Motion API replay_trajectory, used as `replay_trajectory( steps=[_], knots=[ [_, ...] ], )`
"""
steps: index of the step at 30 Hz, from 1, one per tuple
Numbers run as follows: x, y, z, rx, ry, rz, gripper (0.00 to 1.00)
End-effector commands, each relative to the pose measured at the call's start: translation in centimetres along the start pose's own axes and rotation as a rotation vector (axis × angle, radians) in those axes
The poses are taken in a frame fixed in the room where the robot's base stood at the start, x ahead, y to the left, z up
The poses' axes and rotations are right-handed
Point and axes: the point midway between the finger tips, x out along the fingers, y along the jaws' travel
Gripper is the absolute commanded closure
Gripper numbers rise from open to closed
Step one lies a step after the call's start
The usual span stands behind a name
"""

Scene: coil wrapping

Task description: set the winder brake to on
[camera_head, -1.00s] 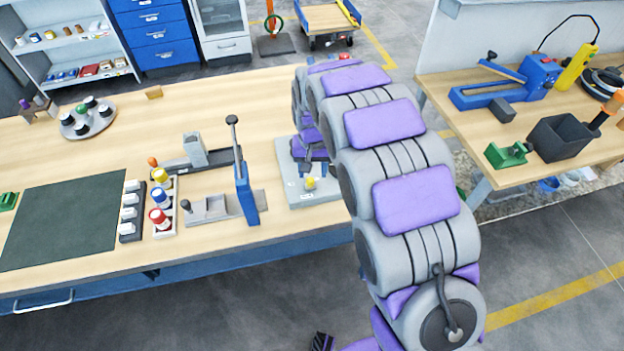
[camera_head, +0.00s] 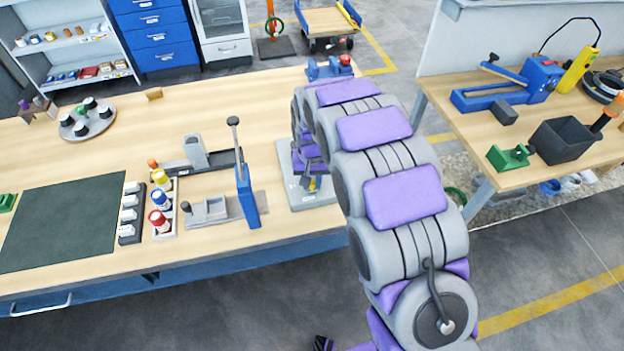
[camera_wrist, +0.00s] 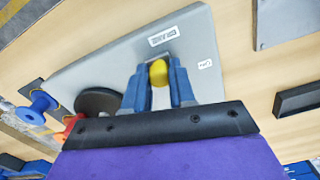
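The winder brake looks to be the light grey plate (camera_head: 312,200) on the near bench, with a small lever topped by a yellow knob. In the wrist view, the plate (camera_wrist: 90,75) carries two small printed labels. My gripper (camera_wrist: 158,68) points at the plate, with one blue finger on each side of the yellow knob (camera_wrist: 158,73). The fingers are very close to the knob; whether they press on it I cannot tell. In the head view, my gripper (camera_head: 310,182) is at the lever and hides most of it and the knob.
A blue device (camera_head: 328,70) sits at the bench's far edge. In the wrist view, a blue spool (camera_wrist: 38,103) lies left.

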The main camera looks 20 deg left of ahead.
Motion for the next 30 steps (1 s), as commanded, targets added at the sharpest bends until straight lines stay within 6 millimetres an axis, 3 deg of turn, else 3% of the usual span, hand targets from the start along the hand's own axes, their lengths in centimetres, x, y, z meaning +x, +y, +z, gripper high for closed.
replay_trajectory(
  steps=[7, 19, 26, 30],
  knots=[
    [-0.1, 0.1, -0.1, 0.0, 0.002, -0.002, 1.0],
    [-0.1, -0.1, 0.0, 0.0, 0.004, -0.002, 1.0],
    [-0.2, -3.1, 0.7, -0.002, 0.003, -0.001, 1.0],
    [-0.1, -3.6, 0.8, 0.0, 0.004, -0.004, 1.0]
  ],
)
